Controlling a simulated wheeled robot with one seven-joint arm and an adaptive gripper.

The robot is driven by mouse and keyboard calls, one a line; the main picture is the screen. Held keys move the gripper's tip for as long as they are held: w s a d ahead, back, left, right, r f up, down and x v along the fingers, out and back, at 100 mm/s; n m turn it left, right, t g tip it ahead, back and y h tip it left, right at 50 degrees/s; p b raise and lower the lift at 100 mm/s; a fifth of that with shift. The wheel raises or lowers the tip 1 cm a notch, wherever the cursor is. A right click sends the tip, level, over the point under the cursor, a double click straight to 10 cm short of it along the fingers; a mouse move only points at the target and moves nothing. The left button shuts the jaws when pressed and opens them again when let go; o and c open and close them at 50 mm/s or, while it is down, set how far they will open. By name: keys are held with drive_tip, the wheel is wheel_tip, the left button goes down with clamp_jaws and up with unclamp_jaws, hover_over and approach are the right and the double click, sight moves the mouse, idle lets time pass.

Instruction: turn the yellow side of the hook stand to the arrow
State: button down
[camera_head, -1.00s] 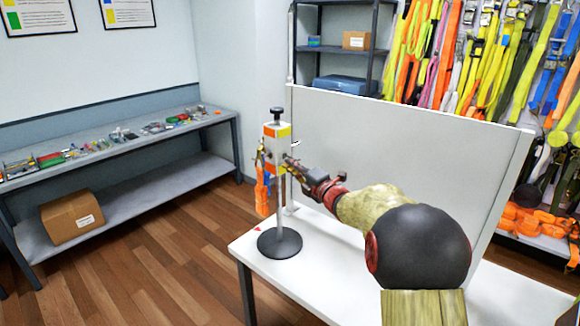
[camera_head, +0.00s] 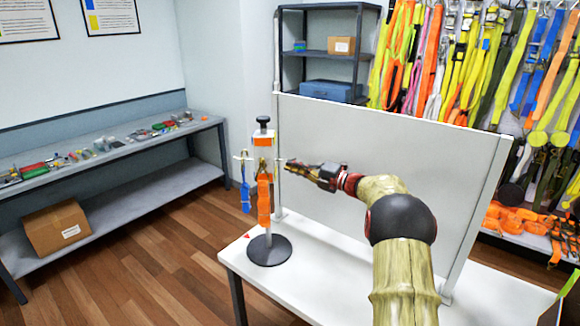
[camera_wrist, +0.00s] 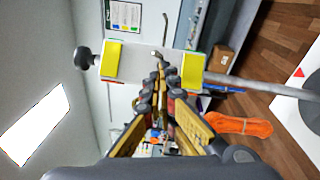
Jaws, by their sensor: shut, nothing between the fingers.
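The hook stand has a white block (camera_head: 263,152) on a pole above a round dark base (camera_head: 268,250). In the head view an orange-marked face is toward the camera. An orange strap (camera_head: 264,200) hangs in front and a blue strap (camera_head: 245,190) at left. In the wrist view the block lies sideways with yellow patches (camera_wrist: 112,60) on the face toward my gripper. The red arrow (camera_head: 247,236) is on the tabletop left of the base; it also shows in the wrist view (camera_wrist: 299,72). My gripper (camera_head: 289,165) is shut and empty, just right of the block; contact is unclear.
The stand is on a white table (camera_head: 232,262) near its left end. A grey panel (camera_head: 400,160) rises behind my arm. A workbench (camera_head: 100,150) with small items runs along the left wall. Straps hang at the back right.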

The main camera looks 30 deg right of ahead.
drive_tip(key=shift+w+d, duration=1.5)
drive_tip(key=shift+w, duration=0.25)
